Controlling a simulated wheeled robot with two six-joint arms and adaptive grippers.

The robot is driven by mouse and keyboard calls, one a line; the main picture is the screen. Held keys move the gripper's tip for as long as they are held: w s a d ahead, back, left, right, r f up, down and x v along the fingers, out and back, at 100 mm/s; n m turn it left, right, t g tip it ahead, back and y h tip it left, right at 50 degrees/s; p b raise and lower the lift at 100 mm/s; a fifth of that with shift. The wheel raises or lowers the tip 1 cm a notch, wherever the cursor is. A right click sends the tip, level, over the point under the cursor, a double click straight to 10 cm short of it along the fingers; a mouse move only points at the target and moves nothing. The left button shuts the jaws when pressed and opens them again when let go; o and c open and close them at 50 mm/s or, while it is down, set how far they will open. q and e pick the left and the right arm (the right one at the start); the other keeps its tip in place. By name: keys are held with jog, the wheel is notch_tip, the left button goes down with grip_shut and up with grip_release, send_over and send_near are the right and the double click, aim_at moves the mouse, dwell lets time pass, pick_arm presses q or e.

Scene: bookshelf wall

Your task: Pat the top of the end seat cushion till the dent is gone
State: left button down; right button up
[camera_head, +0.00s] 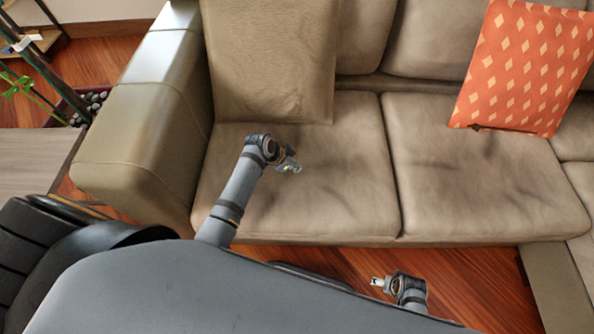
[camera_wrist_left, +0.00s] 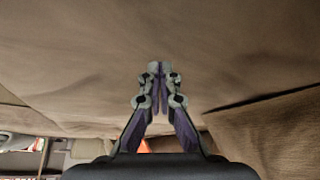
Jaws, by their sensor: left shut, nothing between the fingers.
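The end seat cushion (camera_head: 345,205) is brown-grey and lies beside the left armrest of the sofa. Dark creases and shaded patches show on its top; I cannot tell which is the dent. My left gripper (camera_head: 290,168) is over the middle of this cushion. In the left wrist view the left gripper (camera_wrist_left: 160,72) is shut and empty, its fingertips against a background of cushion fabric (camera_wrist_left: 215,45). I cannot tell whether they touch it. My right gripper (camera_head: 378,283) is low in the head view, in front of the sofa over the floor; its fingers are too small to read.
The armrest (camera_head: 135,125) is at left, and a loose brown back cushion (camera_head: 270,65) stands behind the seat. A second seat cushion (camera_head: 480,185) adjoins on the right. An orange patterned pillow (camera_head: 520,70) leans at the back right. Wood floor (camera_head: 465,280) lies in front.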

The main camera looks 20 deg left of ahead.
pick_arm(q)
jog(key=shift+f+b, duration=0.85)
jog(key=shift+f, duration=0.55)
notch_tip(320, 180, up, 4)
jog(key=p, duration=0.5)
jog(key=shift+r, duration=0.2)
jog(key=shift+f, duration=0.25)
notch_tip(320, 180, down, 2)
jog(key=shift+s+f+b, duration=0.1)
jog(key=shift+f+b, duration=0.1)
jog(key=shift+b, duration=0.65)
jog(key=shift+r, duration=0.1)
notch_tip(320, 180, up, 3)
jog(key=p, duration=0.4)
jog(key=shift+r, duration=0.1)
